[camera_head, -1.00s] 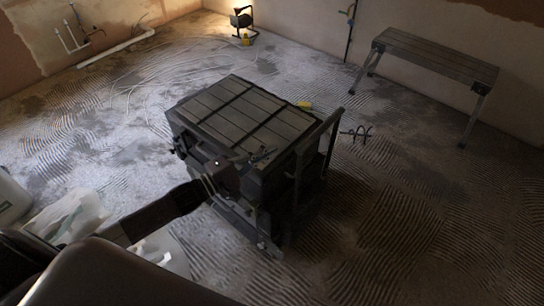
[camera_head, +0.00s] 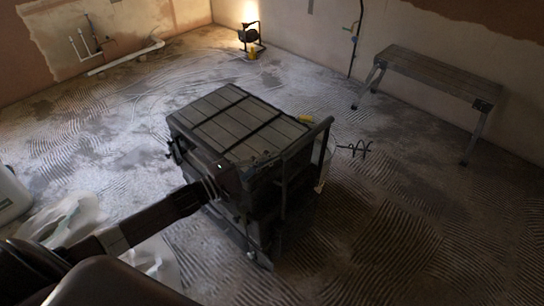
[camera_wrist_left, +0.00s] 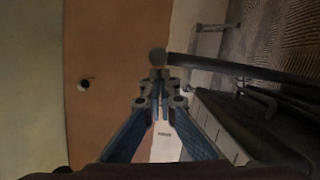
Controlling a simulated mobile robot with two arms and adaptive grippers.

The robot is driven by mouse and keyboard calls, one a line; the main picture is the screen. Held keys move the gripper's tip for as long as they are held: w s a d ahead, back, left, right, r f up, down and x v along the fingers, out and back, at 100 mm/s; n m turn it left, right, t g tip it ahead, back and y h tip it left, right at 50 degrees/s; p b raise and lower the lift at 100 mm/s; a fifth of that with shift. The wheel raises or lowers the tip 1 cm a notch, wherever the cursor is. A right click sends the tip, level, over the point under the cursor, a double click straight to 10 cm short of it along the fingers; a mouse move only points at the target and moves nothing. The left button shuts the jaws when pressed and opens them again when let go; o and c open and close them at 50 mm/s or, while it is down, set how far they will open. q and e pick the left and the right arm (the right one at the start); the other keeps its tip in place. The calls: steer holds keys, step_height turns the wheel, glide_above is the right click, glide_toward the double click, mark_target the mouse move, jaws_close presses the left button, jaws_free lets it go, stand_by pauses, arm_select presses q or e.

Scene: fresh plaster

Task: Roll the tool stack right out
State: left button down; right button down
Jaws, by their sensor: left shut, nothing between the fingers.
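The tool stack (camera_head: 213,119) is a dark, boxy unit with a slatted grey lid and a raised dark handle bar (camera_head: 308,138) on its right side. It stands on the floor in the middle of the head view. My left gripper (camera_head: 226,181) is at its near side, in front of the front face; I cannot tell whether it touches. In the left wrist view the fingers (camera_wrist_left: 159,88) are closed together with nothing seen between them. The dark bar (camera_wrist_left: 245,70) and the stack's side (camera_wrist_left: 215,120) lie to their right. My right gripper is not in view.
A white bucket (camera_head: 326,166) stands just behind the stack's right side, with a black spiral paddle (camera_head: 354,149) close by. A trestle bench (camera_head: 435,76) stands by the back wall. A lit work lamp (camera_head: 249,36) is at the back. Crumpled plastic sheeting (camera_head: 75,218) lies lower left. The right floor is clear.

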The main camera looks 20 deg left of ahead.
arm_select(q)
steer(key=s+d+p, duration=0.2)
steer(key=s+d, duration=0.2)
steer(key=d, duration=0.8)
steer(key=s+d+p, duration=0.2)
steer(key=s+d, duration=0.3)
steer(key=d, duration=0.8)
steer(key=s+d+p, duration=0.2)
steer(key=s+d, duration=0.3)
steer(key=d, duration=0.8)
steer(key=shift+d, duration=0.2)
steer(key=shift+d, duration=0.1)
